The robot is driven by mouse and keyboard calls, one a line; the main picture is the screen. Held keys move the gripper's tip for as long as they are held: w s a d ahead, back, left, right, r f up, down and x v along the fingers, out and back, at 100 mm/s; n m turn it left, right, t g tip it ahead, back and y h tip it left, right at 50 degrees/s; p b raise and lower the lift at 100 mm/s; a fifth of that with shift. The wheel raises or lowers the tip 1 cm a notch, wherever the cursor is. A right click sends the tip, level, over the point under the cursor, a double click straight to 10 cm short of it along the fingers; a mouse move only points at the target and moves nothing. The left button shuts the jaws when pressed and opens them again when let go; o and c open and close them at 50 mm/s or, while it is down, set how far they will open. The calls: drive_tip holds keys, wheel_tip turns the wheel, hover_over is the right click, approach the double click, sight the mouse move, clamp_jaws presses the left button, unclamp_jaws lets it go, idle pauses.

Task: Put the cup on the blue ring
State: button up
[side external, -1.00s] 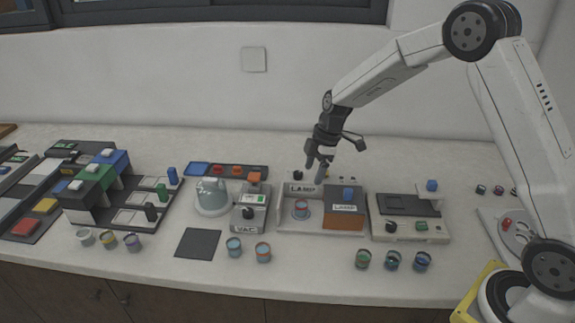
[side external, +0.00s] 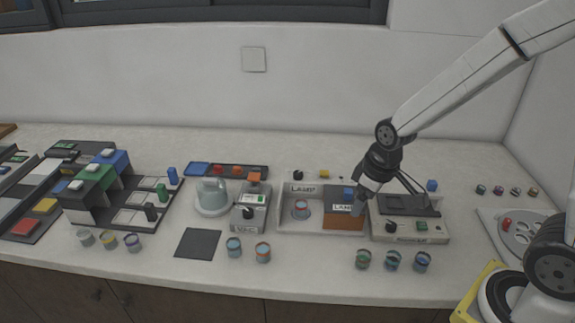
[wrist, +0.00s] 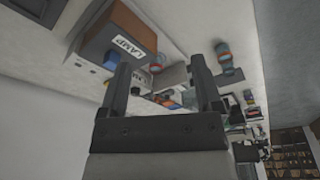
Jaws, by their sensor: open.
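A small cup (side external: 301,208) with a reddish band stands on a round ring-like base in the left bay of the lamp station (side external: 284,225). The ring's colour is too small to tell surely; it looks bluish-grey. My gripper (side external: 361,203) points down beside the right end of the station's brown lamp box (side external: 338,222), apart from the cup. In the wrist view my gripper (wrist: 163,75) is open, with nothing between its fingers. The lamp box (wrist: 132,22) shows beyond them. Other cups (side external: 234,247) (side external: 263,252) stand in front of the station.
Several cups (side external: 392,260) stand at the front right, and others (side external: 108,240) at the left. A grey machine (side external: 410,229) stands just right of my gripper. A dark mat (side external: 197,243) lies empty.

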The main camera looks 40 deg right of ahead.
drive_tip(key=s+m, duration=0.1)
drive_tip(key=s, duration=0.1)
drive_tip(key=s+m, duration=0.1)
drive_tip(key=s, duration=0.2)
drive_tip(key=shift+a+f+m, duration=0.15)
drive_tip(key=shift+a+m, duration=0.05)
drive_tip(key=shift+m, duration=0.2)
idle(0.8)
